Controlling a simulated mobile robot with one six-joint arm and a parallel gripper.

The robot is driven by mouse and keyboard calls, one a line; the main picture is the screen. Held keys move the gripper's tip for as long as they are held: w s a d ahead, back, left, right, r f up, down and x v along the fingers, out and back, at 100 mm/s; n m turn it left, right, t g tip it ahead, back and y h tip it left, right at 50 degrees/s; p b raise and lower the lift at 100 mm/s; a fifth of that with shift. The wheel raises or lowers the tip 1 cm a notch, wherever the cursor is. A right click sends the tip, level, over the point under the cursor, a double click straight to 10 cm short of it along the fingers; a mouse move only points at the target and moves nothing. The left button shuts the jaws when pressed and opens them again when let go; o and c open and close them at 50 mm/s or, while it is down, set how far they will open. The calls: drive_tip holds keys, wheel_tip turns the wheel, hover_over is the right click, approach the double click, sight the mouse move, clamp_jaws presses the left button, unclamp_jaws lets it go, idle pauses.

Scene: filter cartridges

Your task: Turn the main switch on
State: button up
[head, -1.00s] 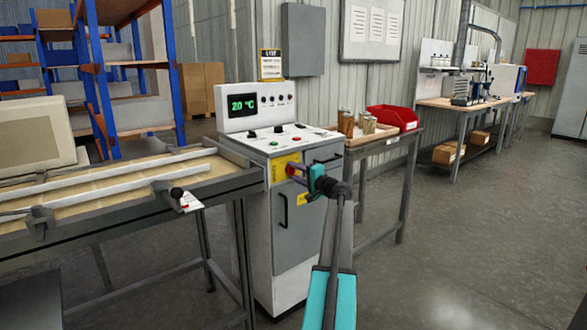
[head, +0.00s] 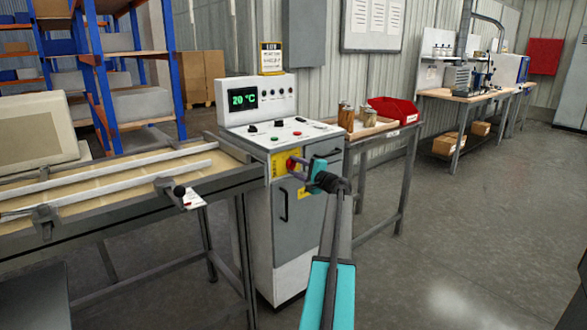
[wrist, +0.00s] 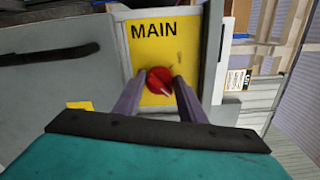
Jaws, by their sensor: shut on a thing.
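The main switch is a red rotary knob (wrist: 160,80) on a yellow plate (wrist: 162,45) marked MAIN, on the upper front of the control cabinet. In the head view the red knob (head: 291,163) shows at the left of my gripper (head: 298,163). In the wrist view my gripper (wrist: 158,92) has its two fingers on either side of the knob, shut on it. A pale mark on the knob runs toward the lower right in that view. The cabinet's display (head: 243,97) is lit and reads 20 °C.
The grey cabinet (head: 300,235) stands between a bench with rails (head: 110,215) at the left and a wooden-topped table (head: 375,133) at the right. That table holds a red bin (head: 394,109) and jars. The floor at the right is clear.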

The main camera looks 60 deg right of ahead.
drive_tip(key=o, duration=1)
drive_tip(key=shift+w+r, duration=0.1)
drive_tip(key=shift+w, duration=0.05)
drive_tip(key=shift+o, duration=0.2)
drive_tip(key=v, duration=1.4)
drive_tip(key=shift+p, duration=0.45)
